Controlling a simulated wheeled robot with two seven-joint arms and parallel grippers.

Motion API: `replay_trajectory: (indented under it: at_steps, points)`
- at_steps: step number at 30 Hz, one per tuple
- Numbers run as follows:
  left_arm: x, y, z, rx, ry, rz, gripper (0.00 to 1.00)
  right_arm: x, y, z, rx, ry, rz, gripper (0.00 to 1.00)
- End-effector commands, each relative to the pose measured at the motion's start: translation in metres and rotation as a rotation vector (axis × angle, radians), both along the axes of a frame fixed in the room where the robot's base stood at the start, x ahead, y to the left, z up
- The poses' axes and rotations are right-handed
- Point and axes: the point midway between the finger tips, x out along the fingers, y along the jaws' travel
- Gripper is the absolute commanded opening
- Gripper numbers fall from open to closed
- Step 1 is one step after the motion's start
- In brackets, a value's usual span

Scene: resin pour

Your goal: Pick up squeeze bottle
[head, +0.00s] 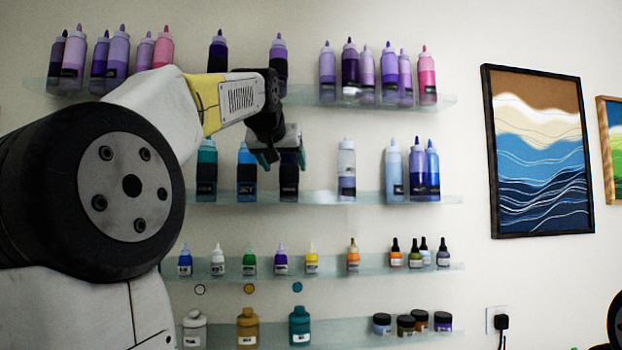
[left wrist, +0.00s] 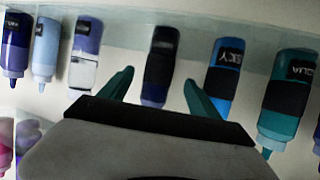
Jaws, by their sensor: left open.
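Many squeeze bottles with pointed tips stand on the wall shelves. My left gripper (head: 273,157) is open at the second shelf, in front of a dark navy squeeze bottle (head: 289,185) with a black band. In the left wrist view the picture is turned over, and this navy bottle (left wrist: 160,64) appears between the two teal fingers of the open left gripper (left wrist: 158,84). I cannot tell whether the fingers reach around it; no contact shows. The gripper hides the bottle's upper part in the head view. My right gripper is not in view.
A blue bottle (head: 246,172) and a teal bottle (head: 206,170) stand left of the navy one; a half-clear bottle (head: 346,170) stands right. The upper glass shelf (head: 440,101) holds purple and pink bottles. Small bottles and jars fill lower shelves. A framed picture (head: 541,150) hangs right.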

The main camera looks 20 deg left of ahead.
Motion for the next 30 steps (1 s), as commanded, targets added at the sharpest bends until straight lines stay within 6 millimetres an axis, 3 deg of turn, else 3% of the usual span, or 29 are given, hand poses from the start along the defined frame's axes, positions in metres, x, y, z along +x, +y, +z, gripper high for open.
replay_trajectory:
  at_steps: [15, 23, 30]
  points:
    - [0.058, 0.009, -0.024, 0.000, 0.003, 0.001, 0.72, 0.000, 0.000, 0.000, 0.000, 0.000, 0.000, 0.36]
    - [0.062, 0.009, -0.025, 0.000, 0.001, 0.000, 0.72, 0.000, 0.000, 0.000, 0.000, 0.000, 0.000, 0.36]
    - [0.062, 0.009, -0.025, 0.000, 0.001, 0.000, 0.25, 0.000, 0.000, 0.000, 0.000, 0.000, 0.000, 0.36]
